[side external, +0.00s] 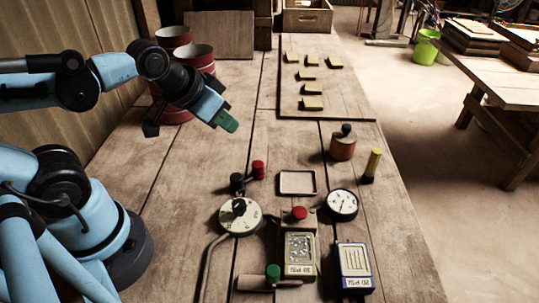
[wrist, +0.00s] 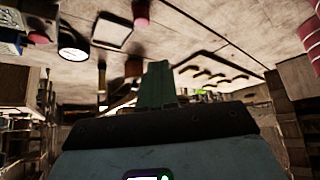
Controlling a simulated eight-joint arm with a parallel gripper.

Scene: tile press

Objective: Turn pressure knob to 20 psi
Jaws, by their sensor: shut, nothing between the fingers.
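The pressure knob (side external: 239,207) is a black knob on a round, pale dial plate (side external: 232,223) with markings around its rim, too small to read. A round gauge (side external: 342,204) with a white face stands to its right; it also shows in the wrist view (wrist: 73,47). I cannot read its needle. My gripper (side external: 229,123) has green fingertips, shut and empty, held in the air above the table, well behind and above the knob. The fingers also show in the wrist view (wrist: 157,82). I cannot make out the knob in the wrist view.
A "20 PSI" box (side external: 354,262), a red-knobbed lever (side external: 258,169) and a shallow tray (side external: 297,182) are nearby. Red cans (side external: 198,58) stand behind my gripper. Mid-table is clear.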

